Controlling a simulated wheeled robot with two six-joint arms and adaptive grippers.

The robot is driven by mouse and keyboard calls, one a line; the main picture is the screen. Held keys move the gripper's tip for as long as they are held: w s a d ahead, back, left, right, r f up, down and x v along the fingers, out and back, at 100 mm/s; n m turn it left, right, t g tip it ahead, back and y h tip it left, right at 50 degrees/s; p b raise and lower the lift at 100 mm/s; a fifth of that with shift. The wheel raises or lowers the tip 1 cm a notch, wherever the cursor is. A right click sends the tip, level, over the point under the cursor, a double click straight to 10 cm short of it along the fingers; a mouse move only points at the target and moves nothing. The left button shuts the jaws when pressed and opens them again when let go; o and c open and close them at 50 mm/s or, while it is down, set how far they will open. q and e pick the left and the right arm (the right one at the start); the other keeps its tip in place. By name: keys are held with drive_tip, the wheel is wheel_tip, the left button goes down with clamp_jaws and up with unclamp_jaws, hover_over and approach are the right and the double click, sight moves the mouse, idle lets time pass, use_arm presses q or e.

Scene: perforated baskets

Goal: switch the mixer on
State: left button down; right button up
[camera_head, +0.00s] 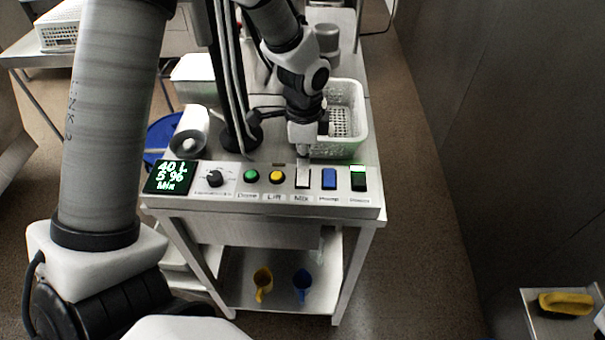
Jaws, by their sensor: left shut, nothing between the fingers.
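The mixer's control panel (224,196) runs along the front edge of a metal table. The Mix switch (303,179) is a pale rocker right of the middle of the panel, above the label "Mix". My left gripper (303,150) is shut and empty, pointing down just behind and above the Mix switch. I cannot tell whether its tips touch the switch. The display (170,177) at the panel's left end reads "40 L", "5 %" and "Mix". My right gripper is out of view.
Beside the Mix switch are a yellow button (277,176), a green button (251,175), a knob (214,178), a blue switch (329,179) and a dark green switch (358,179). A white perforated basket (352,151) stands behind the panel. A yellow jug and blue jug are below.

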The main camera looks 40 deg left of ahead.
sight(303, 171)
use_arm(q)
drive_tip(key=shift+f+b, duration=0.4)
drive_tip(key=shift+f, duration=0.45)
idle(0.3)
wheel_tip(303, 171, up, 7)
drive_tip(key=p, duration=0.7)
drive_tip(key=shift+r+p, duration=0.1)
drive_tip(key=shift+p, duration=0.25)
drive_tip(key=shift+s, duration=0.1)
